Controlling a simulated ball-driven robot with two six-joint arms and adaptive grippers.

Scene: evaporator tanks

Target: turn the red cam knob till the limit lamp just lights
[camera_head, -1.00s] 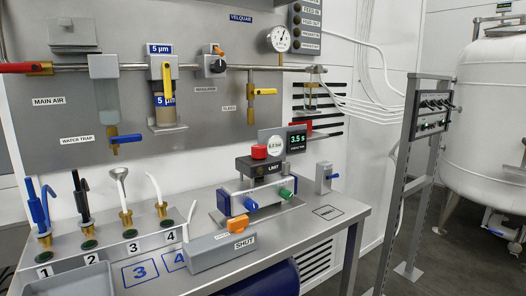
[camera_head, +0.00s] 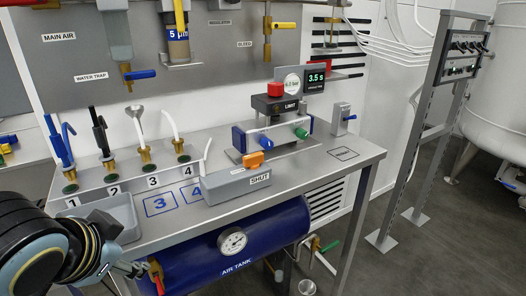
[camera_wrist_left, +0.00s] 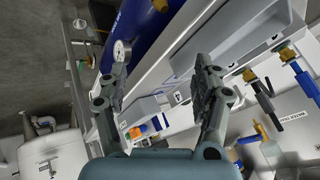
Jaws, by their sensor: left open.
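The red cam knob (camera_head: 275,90) sits on top of a black block (camera_head: 281,107) marked LIMIT, above a grey fixture with a blue end (camera_head: 239,139) and a green end (camera_head: 302,133). A display (camera_head: 315,79) behind it reads 3.5 s. I cannot make out whether a limit lamp is lit. My left gripper (camera_head: 138,270) is low at the left front of the bench, well away from the knob. In the left wrist view the left gripper (camera_wrist_left: 162,92) has its fingers spread, with nothing between them. My right gripper is not in view.
A grey box (camera_head: 236,186) marked SHUT with an orange lever stands before the fixture. Numbered hose fittings and a grey tray (camera_head: 112,210) are at the left. A blue air tank (camera_head: 225,245) lies under the bench.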

